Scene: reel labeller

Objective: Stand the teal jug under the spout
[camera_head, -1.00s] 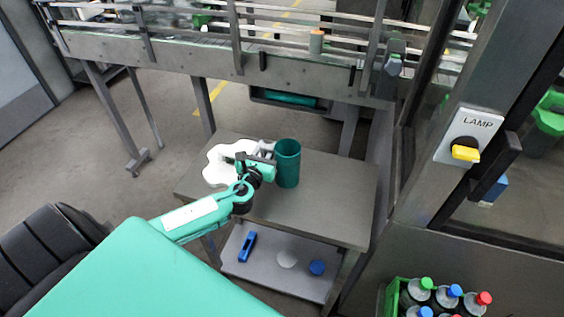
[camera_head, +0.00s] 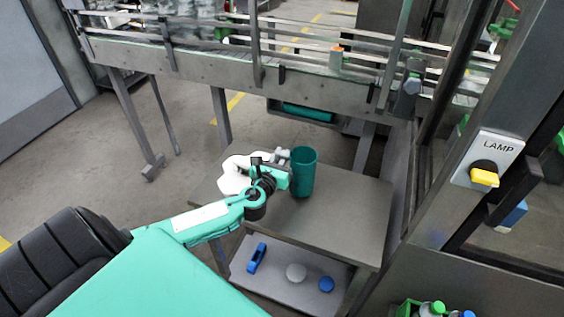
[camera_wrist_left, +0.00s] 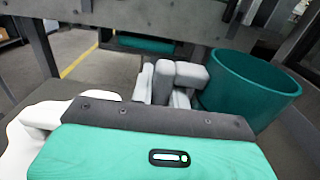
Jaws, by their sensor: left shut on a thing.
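The teal jug (camera_head: 303,173) is a round, open-topped vessel. It stands upright on the grey table, or very close above it; I cannot tell which. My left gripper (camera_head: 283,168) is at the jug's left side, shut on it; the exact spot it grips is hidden. In the left wrist view the grey fingers (camera_wrist_left: 172,82) are close together against the left side of the jug (camera_wrist_left: 250,88), whose open rim faces up. I cannot make out a spout in either view. My right gripper is not in view.
A white irregular item (camera_head: 232,180) lies on the grey table (camera_head: 345,215) left of the jug. The lower shelf (camera_head: 265,282) holds a blue tool and white and blue round items. A railed conveyor (camera_head: 230,65) runs behind. A LAMP switch panel (camera_head: 495,155) stands right.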

